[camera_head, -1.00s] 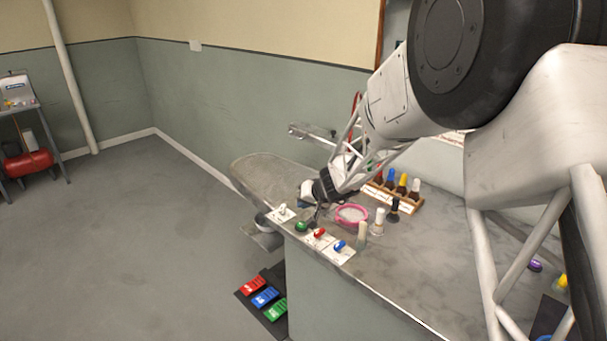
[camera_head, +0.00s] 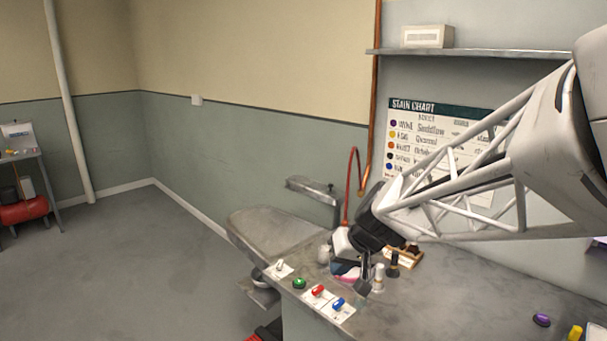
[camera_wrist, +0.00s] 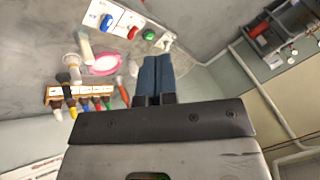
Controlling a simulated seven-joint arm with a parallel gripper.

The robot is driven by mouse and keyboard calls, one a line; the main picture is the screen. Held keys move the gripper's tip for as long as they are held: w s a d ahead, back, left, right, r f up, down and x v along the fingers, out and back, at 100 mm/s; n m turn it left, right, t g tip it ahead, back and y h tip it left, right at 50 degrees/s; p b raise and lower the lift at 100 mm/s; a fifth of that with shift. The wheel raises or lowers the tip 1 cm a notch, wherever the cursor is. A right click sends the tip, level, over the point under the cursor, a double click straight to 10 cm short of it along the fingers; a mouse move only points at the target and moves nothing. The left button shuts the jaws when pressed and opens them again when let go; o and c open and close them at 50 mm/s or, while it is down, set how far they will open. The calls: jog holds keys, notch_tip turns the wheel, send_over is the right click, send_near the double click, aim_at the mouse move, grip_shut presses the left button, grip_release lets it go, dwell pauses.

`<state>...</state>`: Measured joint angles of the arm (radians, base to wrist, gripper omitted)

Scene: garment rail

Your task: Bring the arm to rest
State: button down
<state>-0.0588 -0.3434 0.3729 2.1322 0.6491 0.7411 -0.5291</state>
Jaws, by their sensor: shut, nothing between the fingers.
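My arm reaches in from the right in the head view, over the grey work table (camera_head: 440,290). My gripper (camera_head: 362,289) points down near the pink-rimmed dish (camera_head: 343,279), which it partly covers. In the wrist view my gripper (camera_wrist: 156,60) has its two blue-grey fingers together, with nothing between them. The pink dish (camera_wrist: 103,65) lies to the left of the fingers there. The fingers look apart from the table things in the wrist view, but their exact height is unclear.
Small bottles (camera_head: 378,278) and a bottle rack (camera_wrist: 80,94) stand close to the gripper. A stain chart (camera_head: 430,135) and shelf (camera_head: 470,52) are on the wall behind.

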jog(key=s+d+r+m+h, duration=0.1)
jog(key=s+d, duration=0.4)
jog(key=s, duration=0.7)
jog(key=s+d+r+m+h, duration=0.1)
jog(key=s+d+h, duration=0.3)
jog(key=s, duration=0.8)
jog(key=shift+s+d+g, duration=0.3)
jog(key=shift+d+g, duration=0.1)
jog(key=shift+d, duration=0.5)
